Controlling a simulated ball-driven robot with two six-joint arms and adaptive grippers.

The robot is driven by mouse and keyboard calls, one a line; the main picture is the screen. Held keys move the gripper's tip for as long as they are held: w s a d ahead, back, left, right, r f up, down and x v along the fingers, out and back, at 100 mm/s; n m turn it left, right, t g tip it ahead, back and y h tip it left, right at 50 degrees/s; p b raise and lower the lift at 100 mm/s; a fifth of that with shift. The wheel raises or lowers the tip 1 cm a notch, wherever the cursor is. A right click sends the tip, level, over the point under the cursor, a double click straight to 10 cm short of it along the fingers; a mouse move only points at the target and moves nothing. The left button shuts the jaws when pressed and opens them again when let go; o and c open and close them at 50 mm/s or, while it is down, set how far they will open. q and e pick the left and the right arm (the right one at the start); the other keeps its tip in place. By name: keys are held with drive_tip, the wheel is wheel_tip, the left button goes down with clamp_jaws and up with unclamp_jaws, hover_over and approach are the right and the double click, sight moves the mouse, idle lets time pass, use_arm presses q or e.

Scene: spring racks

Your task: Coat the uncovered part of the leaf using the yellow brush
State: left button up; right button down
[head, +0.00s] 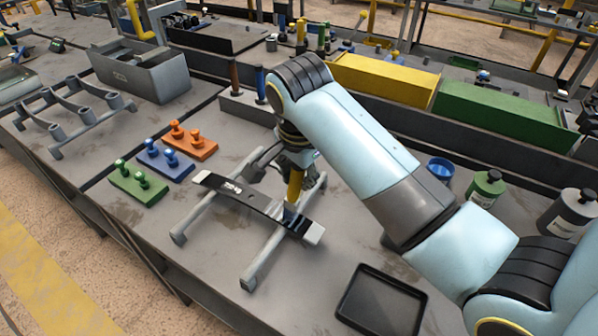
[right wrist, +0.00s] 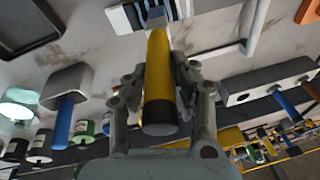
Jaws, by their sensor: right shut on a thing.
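The leaf (head: 262,208) is a long dark strip with pale ends, lying across a grey stand (head: 258,262). White marks show on its left half, and part of its right half looks greyer. My right gripper (head: 292,165) is shut on the yellow brush (head: 295,184) and holds it roughly upright over the right half of the leaf. The brush's lower end is at the leaf; I cannot tell if it touches. In the right wrist view the yellow handle (right wrist: 160,65) sits between the fingers (right wrist: 160,95), and the leaf (right wrist: 150,14) shows beyond it. My left gripper is out of view.
Green (head: 138,183), blue (head: 165,160) and orange (head: 189,141) blocks with pegs lie left of the stand. A black tray (head: 345,308) is at front right. A blue cup (head: 440,167) and bottles (head: 487,187) stand at right. A holder (head: 243,108) with upright handles stands behind.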

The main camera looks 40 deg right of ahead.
drive_tip(key=shift+w+p, duration=0.15)
drive_tip(key=shift+p, duration=0.15)
drive_tip(key=shift+s+d+f, duration=0.1)
drive_tip(key=shift+s+d, duration=0.15)
drive_tip(key=shift+s, duration=0.35)
drive_tip(key=shift+s+d, duration=0.2)
drive_tip(key=shift+s, duration=0.4)
idle(0.7)
drive_tip(key=shift+d+v, duration=0.2)
drive_tip(key=shift+v, duration=0.75)
drive_tip(key=shift+d+v, duration=0.2)
drive_tip(key=shift+v, duration=0.8)
drive_tip(key=shift+d+v, duration=0.2)
drive_tip(key=shift+v, duration=0.75)
drive_tip(key=shift+w, duration=0.15)
